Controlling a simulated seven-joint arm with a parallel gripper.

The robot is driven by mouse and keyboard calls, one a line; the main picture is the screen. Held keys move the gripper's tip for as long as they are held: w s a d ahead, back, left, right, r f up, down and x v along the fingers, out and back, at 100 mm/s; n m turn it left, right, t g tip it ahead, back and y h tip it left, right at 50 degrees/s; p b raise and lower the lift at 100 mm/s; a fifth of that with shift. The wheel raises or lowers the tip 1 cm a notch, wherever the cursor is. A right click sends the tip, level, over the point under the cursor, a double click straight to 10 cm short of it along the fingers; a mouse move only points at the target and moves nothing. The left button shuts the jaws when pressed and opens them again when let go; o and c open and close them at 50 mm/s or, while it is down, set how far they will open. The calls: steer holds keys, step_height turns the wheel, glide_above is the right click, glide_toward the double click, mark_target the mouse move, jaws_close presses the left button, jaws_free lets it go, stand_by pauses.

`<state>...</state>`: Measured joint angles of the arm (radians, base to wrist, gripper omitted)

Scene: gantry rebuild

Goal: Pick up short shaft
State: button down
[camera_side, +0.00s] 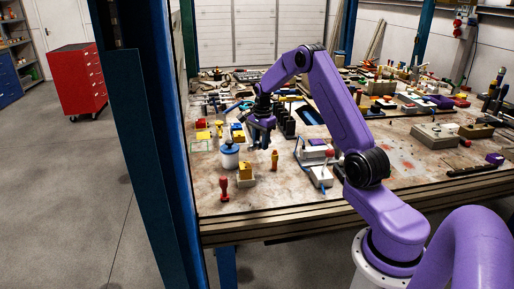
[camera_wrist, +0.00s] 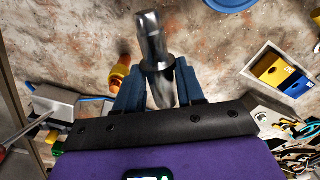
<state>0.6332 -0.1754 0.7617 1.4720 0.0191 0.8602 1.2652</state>
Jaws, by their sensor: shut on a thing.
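The short shaft (camera_wrist: 153,42) is a shiny metal cylinder with a collar, seen in the wrist view. My gripper (camera_wrist: 160,88) is shut on it, with a dark blue finger on either side. The shaft's upper part in the picture sticks out past the fingertips; its lower end is partly hidden between the fingers. In the side view my gripper (camera_side: 262,140) points down above the left part of the workbench. The shaft is too small to make out there.
A pale box (camera_side: 320,176) with a blue cable is to the right. Many parts crowd the back.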

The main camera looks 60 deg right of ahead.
steer(key=s+a+r, duration=0.5)
steer(key=s+r, duration=0.1)
steer(key=s, duration=0.3)
steer(key=a+n, duration=2)
steer(key=a, duration=0.3)
steer(key=d+m, duration=2)
steer(key=d, duration=0.3)
steer(key=shift+f, duration=0.2)
steer(key=shift+d, duration=0.15)
